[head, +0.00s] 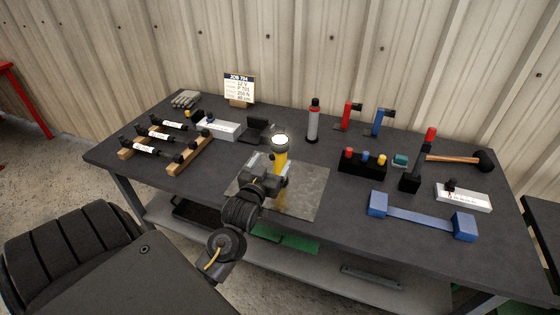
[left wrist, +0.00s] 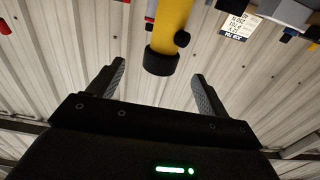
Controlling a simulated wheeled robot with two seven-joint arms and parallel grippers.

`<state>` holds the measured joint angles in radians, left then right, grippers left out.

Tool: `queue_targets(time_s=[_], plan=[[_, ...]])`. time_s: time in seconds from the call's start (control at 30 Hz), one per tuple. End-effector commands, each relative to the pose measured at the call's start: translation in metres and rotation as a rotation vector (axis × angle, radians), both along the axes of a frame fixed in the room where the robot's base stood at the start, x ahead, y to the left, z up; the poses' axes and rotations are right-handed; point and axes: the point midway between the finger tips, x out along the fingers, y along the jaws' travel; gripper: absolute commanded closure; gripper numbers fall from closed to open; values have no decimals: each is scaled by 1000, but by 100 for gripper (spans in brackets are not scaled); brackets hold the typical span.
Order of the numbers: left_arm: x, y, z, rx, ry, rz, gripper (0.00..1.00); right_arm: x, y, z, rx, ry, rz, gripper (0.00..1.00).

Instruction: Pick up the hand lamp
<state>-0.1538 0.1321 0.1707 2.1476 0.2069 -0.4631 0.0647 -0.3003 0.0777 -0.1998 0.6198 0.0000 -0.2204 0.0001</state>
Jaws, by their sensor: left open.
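The hand lamp (head: 281,158) has a yellow body and a bright round head on top, and stands upright over the grey mat (head: 312,200) on the bench. My left gripper (head: 268,167) is right at the lamp on its near side and partly hides it. In the left wrist view, which is upside down, the lamp's yellow body (left wrist: 175,22) and black end show beyond and between the two spread fingers (left wrist: 160,70). The fingers are open, with gaps on both sides of the lamp. My right gripper is not seen.
A black block with coloured knobs (head: 362,167) and a blue bar with end blocks (head: 420,217) are to the right. Wooden racks with black-and-white rods (head: 190,155) and a white box (head: 218,128) are left. A job sign (head: 239,87) stands at the back.

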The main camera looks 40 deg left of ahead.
Motion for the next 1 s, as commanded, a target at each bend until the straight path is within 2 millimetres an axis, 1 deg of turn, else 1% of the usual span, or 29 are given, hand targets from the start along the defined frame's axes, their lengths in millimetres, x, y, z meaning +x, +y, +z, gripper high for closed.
queue_targets(time_s=[0.2, 0.3, 0.4, 0.57, 0.67, 0.8, 0.9, 1.0], plan=[[32, 11, 2, 1, 3, -1, 22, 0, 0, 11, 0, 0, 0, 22], [43, 15, 2, 2, 2, -2, 22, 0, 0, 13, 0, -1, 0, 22], [48, 17, 0, 0, 3, -2, 22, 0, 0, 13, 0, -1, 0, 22], [51, 18, 0, 0, 3, -2, 22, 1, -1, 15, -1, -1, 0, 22], [61, 23, 3, 1, 3, -1, 22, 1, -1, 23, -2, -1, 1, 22], [79, 33, 2, 1, 4, -1, 22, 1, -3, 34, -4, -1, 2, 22], [91, 36, 0, 0, 3, -2, 22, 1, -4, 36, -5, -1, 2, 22], [96, 38, -1, 0, 4, -2, 22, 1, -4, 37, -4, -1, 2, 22]])
